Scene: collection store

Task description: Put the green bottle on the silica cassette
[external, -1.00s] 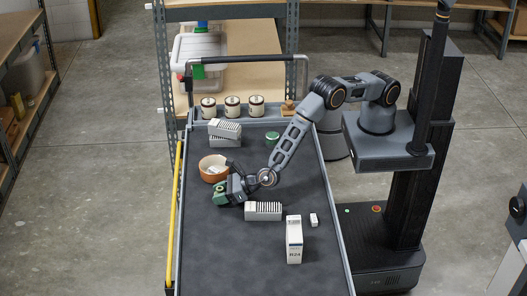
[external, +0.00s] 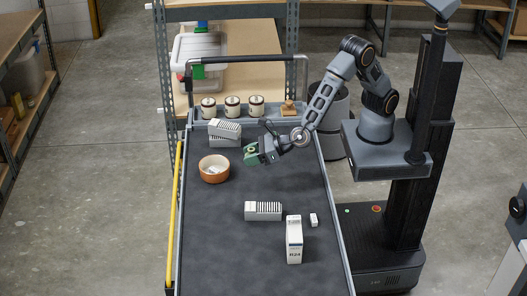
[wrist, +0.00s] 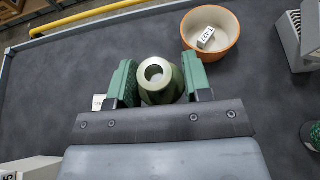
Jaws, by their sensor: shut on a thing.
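My gripper (external: 250,154) is shut on the green bottle (wrist: 158,74); its green finger pads press on either side of it. The bottle's pale open rim faces the wrist camera; in the external view it is hard to tell from the pads. A white and grey slotted cassette (external: 263,210) lies on the dark trolley top, nearer the front. I cannot read which is the silica cassette. The gripper is held above the trolley top, apart from the cassettes.
An orange-brown bowl (external: 214,173) with a small white block inside stands left of my gripper. A white box (external: 294,240) and small white block (external: 314,220) stand at front right. Several jars (external: 232,107) line the back. The front left of the trolley top (external: 215,255) is clear.

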